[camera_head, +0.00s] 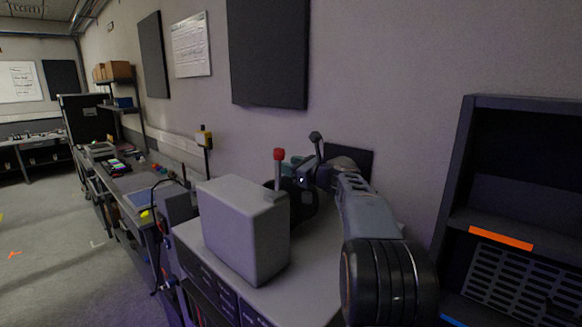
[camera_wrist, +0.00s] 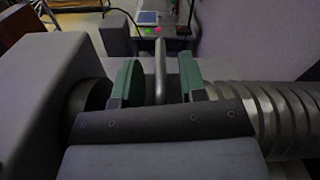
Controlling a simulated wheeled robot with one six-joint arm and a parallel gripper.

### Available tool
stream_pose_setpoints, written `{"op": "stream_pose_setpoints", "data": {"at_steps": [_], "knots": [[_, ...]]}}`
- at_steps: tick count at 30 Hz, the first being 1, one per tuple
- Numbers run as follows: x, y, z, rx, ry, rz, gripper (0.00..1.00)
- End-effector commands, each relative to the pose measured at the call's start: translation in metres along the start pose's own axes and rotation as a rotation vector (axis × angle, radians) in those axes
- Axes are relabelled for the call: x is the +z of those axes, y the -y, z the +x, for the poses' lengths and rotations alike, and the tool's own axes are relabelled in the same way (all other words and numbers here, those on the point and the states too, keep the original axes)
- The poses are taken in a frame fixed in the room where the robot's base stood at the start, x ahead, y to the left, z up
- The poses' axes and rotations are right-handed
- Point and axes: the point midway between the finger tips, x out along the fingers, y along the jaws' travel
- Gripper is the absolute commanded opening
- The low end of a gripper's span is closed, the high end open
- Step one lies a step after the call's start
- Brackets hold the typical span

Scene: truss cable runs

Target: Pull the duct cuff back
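My gripper (camera_wrist: 160,82) is open, with its two green finger pads apart. A slim grey upright handle (camera_wrist: 160,62) stands between the pads, with a gap visible on both sides. In the head view a lever with a red knob (camera_head: 279,155) rises behind the grey box (camera_head: 245,228), close to my gripper (camera_head: 296,168). In the wrist view a ribbed metallic duct (camera_wrist: 292,112) runs off to the right. A dark round collar (camera_wrist: 91,97) meets the grey box (camera_wrist: 42,82) on the left. My gripper's body hides the middle, so the cuff itself is not clearly seen.
The box stands on a light cabinet top (camera_head: 318,272) against the wall. A dark shelf unit (camera_head: 455,175) with an orange strip (camera_head: 501,238) stands at the right. A cluttered bench (camera_head: 135,185) runs along the wall at left. The floor (camera_head: 50,265) at left is open.

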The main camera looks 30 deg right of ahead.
Motion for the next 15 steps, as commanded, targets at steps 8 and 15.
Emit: {"op": "stream_pose_setpoints", "data": {"at_steps": [8, 15], "knots": [[-0.002, -0.001, -0.022, -0.001, 0.000, 0.000, 0.38], [-0.003, -0.001, -0.072, -0.003, 0.000, -0.001, 0.38]]}}
